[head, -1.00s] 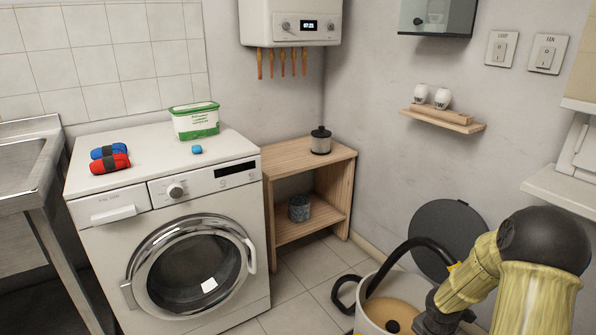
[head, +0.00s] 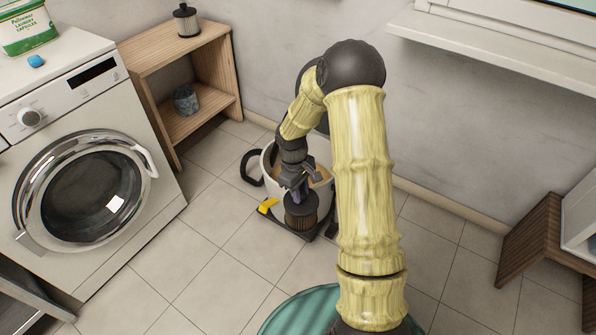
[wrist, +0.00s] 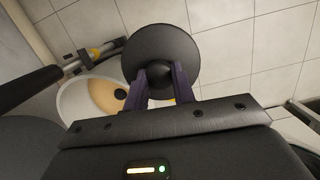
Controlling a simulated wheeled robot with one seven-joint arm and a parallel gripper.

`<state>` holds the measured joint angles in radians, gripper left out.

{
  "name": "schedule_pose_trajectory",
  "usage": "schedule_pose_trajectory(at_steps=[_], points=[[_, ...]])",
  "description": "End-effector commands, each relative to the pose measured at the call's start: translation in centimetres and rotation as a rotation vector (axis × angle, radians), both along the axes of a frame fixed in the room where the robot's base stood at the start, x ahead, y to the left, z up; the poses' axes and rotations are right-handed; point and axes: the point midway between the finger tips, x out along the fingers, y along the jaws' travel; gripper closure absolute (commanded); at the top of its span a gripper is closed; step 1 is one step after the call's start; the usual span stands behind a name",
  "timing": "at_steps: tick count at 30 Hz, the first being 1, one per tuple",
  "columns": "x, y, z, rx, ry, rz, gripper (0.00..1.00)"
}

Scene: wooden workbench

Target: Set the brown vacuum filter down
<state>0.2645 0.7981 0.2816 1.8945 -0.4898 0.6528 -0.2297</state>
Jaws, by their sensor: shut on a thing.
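The brown vacuum filter (head: 301,214) is a ribbed brown cylinder with a dark round cap. My gripper (head: 297,192) is shut on the top of it and holds it upright. I cannot tell whether the filter's bottom touches anything.
The vacuum has a black hose (head: 249,168) and a yellow part (head: 267,205). A second, dark filter (head: 187,20) stands on the wooden shelf (head: 150,50). The washing machine (head: 85,150) is at left. Floor tiles (head: 225,262) are clear in front.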

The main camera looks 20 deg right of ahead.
Motion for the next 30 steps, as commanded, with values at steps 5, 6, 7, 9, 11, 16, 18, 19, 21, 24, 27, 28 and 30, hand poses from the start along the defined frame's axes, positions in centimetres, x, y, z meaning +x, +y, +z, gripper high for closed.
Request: schedule_pose_trajectory(at_steps=[5, 6, 7, 9, 11, 16, 18, 19, 21, 24, 27, 28, 30], points=[[0.5, 2.7, 0.1, 0.000, -0.001, -0.343, 1.00], [0.5, 3.2, 0.1, 0.000, 0.000, -0.408, 1.00], [0.6, 3.6, 0.1, 0.000, 0.000, -0.448, 1.00], [0.6, 4.2, 0.1, -0.001, -0.001, -0.526, 1.00], [0.6, 4.5, 0.2, -0.001, -0.001, -0.568, 1.00], [0.6, 4.3, 0.2, -0.002, -0.001, -0.606, 1.00], [0.6, 4.2, 0.2, -0.002, -0.001, -0.605, 1.00], [0.6, 4.3, 0.2, -0.002, -0.001, -0.605, 1.00], [0.6, 4.3, 0.2, -0.002, -0.002, -0.601, 1.00], [0.7, 4.5, 0.2, -0.001, -0.002, -0.599, 1.00], [0.6, 4.6, 0.2, -0.001, -0.002, -0.596, 1.00], [0.6, 4.6, 0.2, -0.001, -0.002, -0.596, 1.00], [0.6, 4.5, 0.2, -0.002, -0.001, -0.598, 1.00]])
